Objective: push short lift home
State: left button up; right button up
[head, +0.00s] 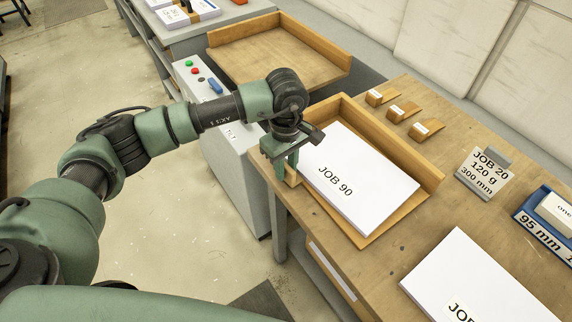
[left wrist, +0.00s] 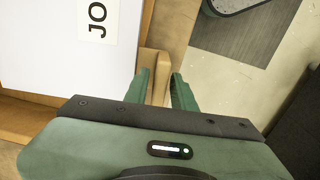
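A white paper stack marked JOB 90 (head: 345,185) lies in a wooden tray (head: 425,170) with raised walls at the back and right. Its left edge stands apart from my left gripper's fingers. My left gripper (head: 284,168) is low at the tray's left side, beside the stack. In the left wrist view its two green fingers (left wrist: 161,92) stand either side of a small wooden block (left wrist: 155,63), which fills the gap. The block is close beside the stack's edge (left wrist: 60,50); contact is unclear. My right gripper is out of view.
Three labelled wooden wedges (head: 397,112) stand behind the tray. A JOB 20 sign (head: 482,172) and a blue holder (head: 545,232) are at right. Another white stack (head: 470,280) lies at front right. An empty tray (head: 270,60) and a button panel (head: 205,85) are farther back.

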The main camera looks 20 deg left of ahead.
pick_arm(q)
grip_shut()
dwell(1.2)
